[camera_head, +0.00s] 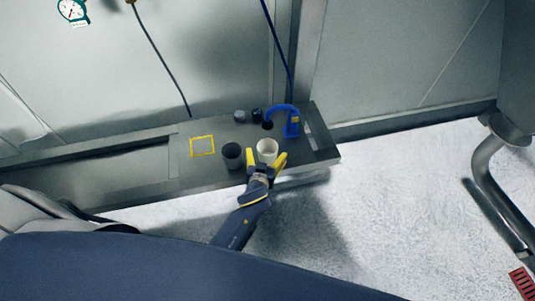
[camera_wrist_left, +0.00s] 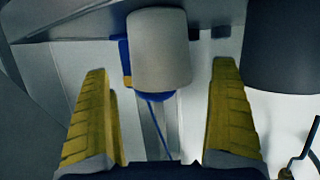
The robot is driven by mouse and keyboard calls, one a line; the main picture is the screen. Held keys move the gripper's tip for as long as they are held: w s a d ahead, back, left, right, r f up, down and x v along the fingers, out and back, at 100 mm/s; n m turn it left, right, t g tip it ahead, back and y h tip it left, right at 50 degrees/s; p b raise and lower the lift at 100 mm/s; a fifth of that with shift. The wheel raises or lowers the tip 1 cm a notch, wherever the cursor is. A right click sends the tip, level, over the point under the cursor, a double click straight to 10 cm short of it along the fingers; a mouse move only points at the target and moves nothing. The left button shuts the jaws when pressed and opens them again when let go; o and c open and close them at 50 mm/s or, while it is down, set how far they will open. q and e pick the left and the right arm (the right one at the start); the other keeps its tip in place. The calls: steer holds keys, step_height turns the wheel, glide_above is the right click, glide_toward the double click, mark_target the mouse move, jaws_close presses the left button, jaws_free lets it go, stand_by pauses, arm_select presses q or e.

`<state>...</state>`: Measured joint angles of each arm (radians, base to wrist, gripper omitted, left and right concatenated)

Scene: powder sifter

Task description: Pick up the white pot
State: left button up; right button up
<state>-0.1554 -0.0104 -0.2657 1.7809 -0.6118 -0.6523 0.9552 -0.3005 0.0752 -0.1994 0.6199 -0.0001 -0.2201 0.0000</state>
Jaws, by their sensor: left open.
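The white pot (camera_head: 267,146) stands on a grey metal shelf (camera_head: 220,175), near its front edge. In the left wrist view the pot (camera_wrist_left: 160,50) is ahead of the fingers and lines up with the gap between them. My left gripper (camera_head: 266,160) is open, with its yellow fingers apart at the pot's near side. In the wrist view the gap between the fingers (camera_wrist_left: 158,95) is empty near the palm, and clear space shows on both sides of the pot. I cannot tell whether the fingertips reach beside it. My right gripper is not in view.
A dark grey pot (camera_head: 232,156) stands close to the left of the white pot. A yellow square outline (camera_head: 202,146) marks a bare spot at left. A wall rises behind the shelf.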

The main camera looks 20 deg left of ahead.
mark_target(269, 145)
arm_select(q)
steer(key=shift+x, duration=2.05)
steer(key=c, duration=1.3)
